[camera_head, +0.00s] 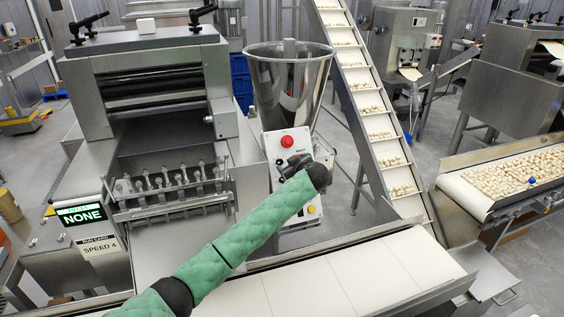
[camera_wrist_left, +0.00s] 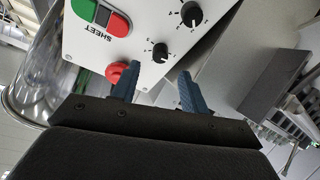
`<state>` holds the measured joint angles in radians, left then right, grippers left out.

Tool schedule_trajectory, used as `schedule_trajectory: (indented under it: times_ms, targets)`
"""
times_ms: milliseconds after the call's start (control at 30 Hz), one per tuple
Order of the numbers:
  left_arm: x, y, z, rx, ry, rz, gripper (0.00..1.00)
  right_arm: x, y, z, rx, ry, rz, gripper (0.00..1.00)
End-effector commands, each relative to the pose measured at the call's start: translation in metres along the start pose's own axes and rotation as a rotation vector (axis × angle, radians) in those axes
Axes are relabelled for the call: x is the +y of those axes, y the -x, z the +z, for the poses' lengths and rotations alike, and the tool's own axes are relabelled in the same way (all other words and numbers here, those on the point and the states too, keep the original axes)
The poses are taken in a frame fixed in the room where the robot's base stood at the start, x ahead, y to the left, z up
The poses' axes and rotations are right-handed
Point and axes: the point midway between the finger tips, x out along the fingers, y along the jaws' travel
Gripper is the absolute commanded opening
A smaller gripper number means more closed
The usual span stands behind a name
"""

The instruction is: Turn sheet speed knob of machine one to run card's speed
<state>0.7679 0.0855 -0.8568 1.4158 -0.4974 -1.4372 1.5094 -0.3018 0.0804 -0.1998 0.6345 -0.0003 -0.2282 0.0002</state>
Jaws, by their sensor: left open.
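The run card (camera_head: 99,247) on the front left of the machine reads SPEED 4. The white control panel (camera_head: 282,142) stands beside the steel hopper. In the left wrist view, the panel (camera_wrist_left: 140,25) carries a small black knob (camera_wrist_left: 160,52) with a white pointer and a ring of scale marks, near the label SHEET. A larger black knob (camera_wrist_left: 191,14) sits above right of it. In the head view my left gripper (camera_head: 296,166) covers part of the panel.
A green-lit display (camera_head: 82,215) shows NONE. A red button (camera_head: 287,141) is on the panel; a red knob (camera_wrist_left: 116,72) lies by my left finger in the wrist view. The hopper (camera_head: 290,85) stands behind, and a white conveyor belt (camera_head: 345,275) runs in front.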

Motion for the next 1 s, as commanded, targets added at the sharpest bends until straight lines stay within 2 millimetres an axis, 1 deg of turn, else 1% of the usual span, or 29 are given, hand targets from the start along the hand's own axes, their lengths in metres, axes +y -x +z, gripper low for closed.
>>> schedule_trajectory:
  times_ms: [33, 200, 400, 567, 800, 867, 1000]
  targets:
    - [0.000, -0.006, -0.005, 0.001, -0.002, -0.002, 0.45, 0.000, 0.007, 0.008, -0.008, 0.000, 0.000, 0.66]
    - [0.000, -0.031, -0.005, 0.001, -0.004, -0.003, 0.45, 0.000, 0.022, 0.004, -0.004, 0.000, 0.000, 0.66]
    - [0.000, -0.051, -0.002, -0.001, -0.003, -0.001, 0.45, 0.000, 0.032, 0.003, -0.005, 0.000, 0.000, 0.66]
    - [0.000, -0.057, 0.000, -0.001, -0.003, 0.000, 0.45, 0.000, 0.034, 0.003, -0.005, 0.000, 0.000, 0.66]
    - [0.000, -0.058, 0.000, -0.001, -0.002, 0.000, 0.45, -0.001, 0.033, 0.003, -0.004, -0.001, -0.001, 0.66]
    - [-0.001, -0.058, 0.000, -0.001, -0.002, 0.000, 0.35, -0.002, 0.033, 0.002, -0.004, -0.001, -0.002, 0.66]
    - [0.000, -0.058, 0.000, -0.001, -0.002, 0.000, 0.07, -0.002, 0.033, 0.002, -0.004, -0.001, -0.002, 0.66]
